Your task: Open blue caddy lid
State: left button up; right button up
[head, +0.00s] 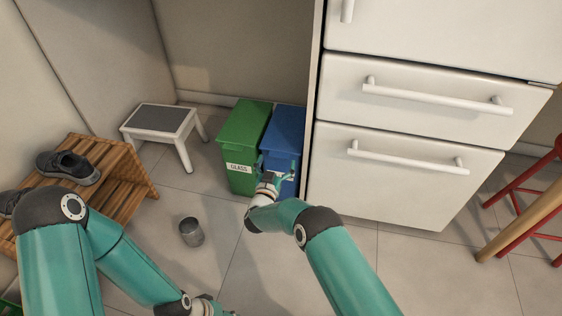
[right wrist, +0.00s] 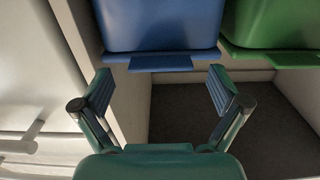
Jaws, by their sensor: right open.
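The blue caddy (head: 287,122) stands on the floor against the drawer unit, its lid apparently shut. In the right wrist view the blue caddy (right wrist: 160,25) fills the top, with the lid's rim and protruding tab (right wrist: 160,63) facing my gripper. My right gripper (head: 278,167) is open in front of the caddy and hides part of its front. In the right wrist view its fingers (right wrist: 161,80) are spread to either side of the tab, with nothing between them. My left gripper (head: 212,306) is at the bottom edge, mostly cut off.
A green caddy (head: 242,132) labelled GLASS stands directly left of the blue one. White drawers (head: 405,175) rise close on the right. A grey cup (head: 191,232) is on the floor. A step stool (head: 160,118) and a wooden shoe rack (head: 125,170) stand left. Red stool legs are at right.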

jog(key=shift+b+x, duration=0.45)
jog(key=shift+x, duration=0.95)
jog(key=shift+c, duration=0.2)
